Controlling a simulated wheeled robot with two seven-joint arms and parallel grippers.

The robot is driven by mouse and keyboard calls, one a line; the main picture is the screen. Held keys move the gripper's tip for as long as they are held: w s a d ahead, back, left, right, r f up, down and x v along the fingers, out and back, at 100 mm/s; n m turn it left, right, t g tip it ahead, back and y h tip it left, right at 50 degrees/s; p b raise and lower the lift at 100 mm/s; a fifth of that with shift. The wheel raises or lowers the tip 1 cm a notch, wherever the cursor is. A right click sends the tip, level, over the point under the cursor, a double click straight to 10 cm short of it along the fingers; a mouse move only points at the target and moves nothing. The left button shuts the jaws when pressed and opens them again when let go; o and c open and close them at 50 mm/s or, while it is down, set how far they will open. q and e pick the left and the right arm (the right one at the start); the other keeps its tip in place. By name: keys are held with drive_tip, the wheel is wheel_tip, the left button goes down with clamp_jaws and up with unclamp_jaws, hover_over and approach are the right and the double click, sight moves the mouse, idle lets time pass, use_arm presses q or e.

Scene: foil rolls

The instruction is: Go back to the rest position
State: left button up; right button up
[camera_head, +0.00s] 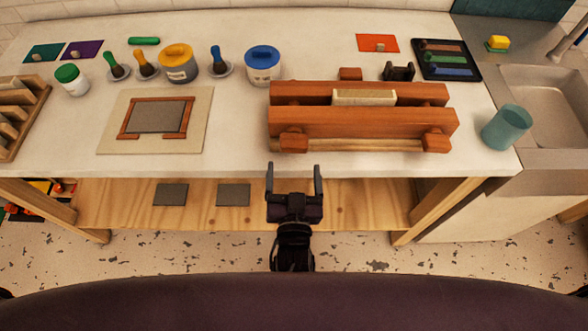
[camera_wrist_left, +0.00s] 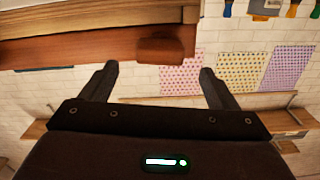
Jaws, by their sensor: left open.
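My left gripper (camera_head: 293,170) is in front of the table's front edge, at the middle of the head view. Its two fingers are spread, with nothing between them. In the left wrist view my left gripper (camera_wrist_left: 158,76) also shows open and empty. A reddish wooden press (camera_head: 360,122) stands on the table just beyond and to the right of it. The wrist view shows part of this wooden press (camera_wrist_left: 90,45) above the fingers, with a gap between. My right gripper is not in view.
The white table (camera_head: 235,150) holds a framed board (camera_head: 155,118), a yellow-lidded jar (camera_head: 178,64), a blue-lidded jar (camera_head: 262,66) and a teal cup (camera_head: 506,127) near the sink (camera_head: 548,105). A wooden lower shelf (camera_head: 350,205) lies below. The floor in front is clear.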

use_arm(q)
drive_tip(key=s+a+f+m+g+b, duration=0.1)
drive_tip(key=s+a+f+g, duration=0.2)
drive_tip(key=f, duration=0.8)
drive_tip(key=s+a+f+m+g+b, duration=0.1)
drive_tip(key=a+f+g, duration=0.3)
drive_tip(key=f, duration=0.8)
drive_tip(key=s+a+f+m+g, duration=0.1)
drive_tip(key=s+a+f, duration=0.25)
drive_tip(key=f, duration=0.75)
drive_tip(key=s+a+f+g, duration=0.3)
drive_tip(key=s+a+f, duration=0.1)
drive_tip(key=s, duration=0.3)
drive_tip(key=s+a+f+n+g+b, duration=0.1)
drive_tip(key=s+a+f+g, duration=0.2)
drive_tip(key=s+f, duration=0.4)
drive_tip(key=s+a+f+n+g+b, duration=0.1)
drive_tip(key=s+a+f+g, duration=0.2)
drive_tip(key=s+a+f, duration=0.2)
drive_tip(key=s, duration=0.3)
drive_tip(key=shift+s+a+f, duration=0.25)
drive_tip(key=shift+s+a, duration=0.1)
drive_tip(key=shift+s, duration=0.05)
